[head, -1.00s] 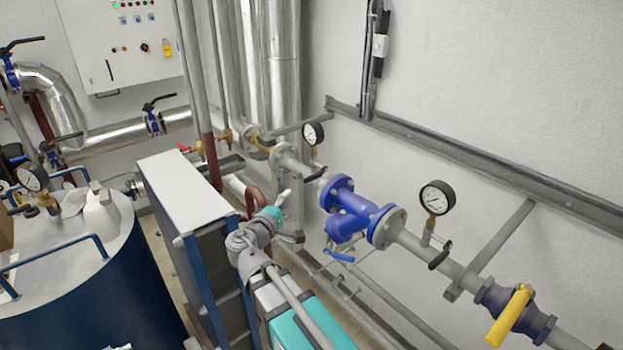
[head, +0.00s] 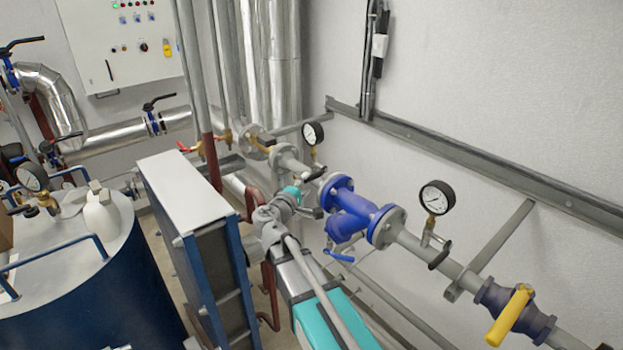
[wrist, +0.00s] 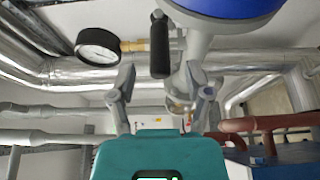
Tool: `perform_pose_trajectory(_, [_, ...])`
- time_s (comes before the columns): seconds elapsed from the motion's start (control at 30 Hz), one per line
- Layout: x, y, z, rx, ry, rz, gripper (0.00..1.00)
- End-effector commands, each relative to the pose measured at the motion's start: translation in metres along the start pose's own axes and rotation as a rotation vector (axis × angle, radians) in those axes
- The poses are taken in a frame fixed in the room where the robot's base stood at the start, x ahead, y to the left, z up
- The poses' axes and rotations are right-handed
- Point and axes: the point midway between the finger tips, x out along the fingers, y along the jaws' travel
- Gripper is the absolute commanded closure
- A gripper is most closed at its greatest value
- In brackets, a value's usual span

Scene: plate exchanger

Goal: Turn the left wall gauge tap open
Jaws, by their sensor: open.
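The left wall gauge (head: 313,133) is a white dial in a black case on a brass stem above the grey pipe. Its tap has a black lever handle (head: 315,174) below the dial, slanting down and left. In the wrist view the gauge (wrist: 98,46) is at the upper left, and the black handle (wrist: 159,45) points towards me, upright in the picture. My gripper (wrist: 160,84) is open and empty, its fingers spread to either side, with the handle's lower end in line with the gap. In the head view my gripper (head: 308,200) is just below the handle; contact cannot be told.
A blue strainer valve (head: 350,215) sits on the pipe to the right of my gripper. A second gauge (head: 436,198) and a yellow-handled valve (head: 511,315) are further right. The plate exchanger (head: 185,195) stands close on the left. The wall rail (head: 470,157) runs behind.

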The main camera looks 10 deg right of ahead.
Motion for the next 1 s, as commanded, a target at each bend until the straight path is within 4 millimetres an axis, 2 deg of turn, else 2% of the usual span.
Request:
perform_pose_trajectory(0.1, [0.018,0.0,-0.001,0.0,-0.002,0.0,0.36])
perform_pose_trajectory(0.3, [0.036,0.0,-0.001,0.0,0.0,0.0,0.36])
perform_pose_trajectory(0.77, [0.042,0.0,0.0,0.0,0.0,0.0,0.36])
perform_pose_trajectory(1.0, [0.042,0.0,0.0,0.0,0.0,0.0,0.8])
